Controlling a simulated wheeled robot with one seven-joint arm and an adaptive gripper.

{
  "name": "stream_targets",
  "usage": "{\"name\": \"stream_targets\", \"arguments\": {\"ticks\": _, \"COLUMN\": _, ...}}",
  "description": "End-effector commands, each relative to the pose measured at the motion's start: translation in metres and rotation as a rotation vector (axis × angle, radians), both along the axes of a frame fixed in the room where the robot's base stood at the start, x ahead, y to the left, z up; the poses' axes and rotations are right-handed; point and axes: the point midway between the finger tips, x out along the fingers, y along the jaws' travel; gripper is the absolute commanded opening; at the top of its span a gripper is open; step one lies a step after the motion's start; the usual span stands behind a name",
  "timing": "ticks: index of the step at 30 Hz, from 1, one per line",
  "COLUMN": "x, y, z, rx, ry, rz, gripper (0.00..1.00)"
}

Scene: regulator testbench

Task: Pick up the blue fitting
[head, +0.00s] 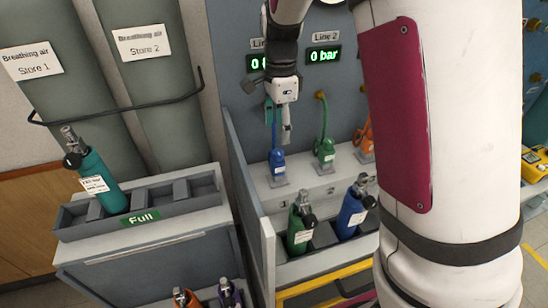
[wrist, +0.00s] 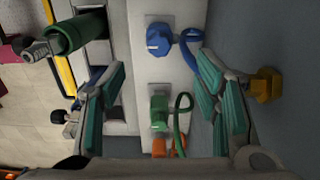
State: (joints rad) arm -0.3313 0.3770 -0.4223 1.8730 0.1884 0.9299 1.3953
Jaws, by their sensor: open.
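The blue fitting (head: 277,162) stands on the left end of the light bench ledge, with a blue hose rising behind it. It also shows at the top middle of the wrist view (wrist: 159,39), with its hose (wrist: 191,52) curving to the right. My gripper (head: 278,120) is above the blue fitting in the head view, pointing down. In the wrist view my gripper (wrist: 162,78) is open, its teal-padded fingers wide apart with nothing between the pads. The fitting appears beyond the fingertips, toward the top of the picture, and apart from them.
A green fitting (head: 325,154) and an orange fitting (head: 364,150) stand to the right on the ledge. A green cylinder (head: 300,225) and a blue cylinder (head: 352,214) sit in front. A yellow connector (wrist: 265,85) is near the right finger. A side panel (head: 242,185) borders the left.

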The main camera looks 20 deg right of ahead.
Motion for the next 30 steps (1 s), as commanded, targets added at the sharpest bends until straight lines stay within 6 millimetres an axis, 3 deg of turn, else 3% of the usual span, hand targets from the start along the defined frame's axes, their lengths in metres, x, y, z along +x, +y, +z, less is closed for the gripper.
{"name": "stream_targets", "arguments": {"ticks": 9, "x": -0.001, "y": 0.000, "z": -0.059, "rx": 0.001, "ry": 0.005, "rz": 0.000, "gripper": 0.57}}
{"name": "stream_targets", "arguments": {"ticks": 17, "x": -0.001, "y": 0.001, "z": -0.077, "rx": 0.001, "ry": 0.001, "rz": 0.002, "gripper": 0.57}}
{"name": "stream_targets", "arguments": {"ticks": 25, "x": -0.001, "y": 0.004, "z": -0.114, "rx": 0.001, "ry": 0.005, "rz": 0.001, "gripper": 0.57}}
{"name": "stream_targets", "arguments": {"ticks": 30, "x": -0.001, "y": 0.004, "z": -0.126, "rx": 0.001, "ry": 0.002, "rz": 0.002, "gripper": 0.57}}
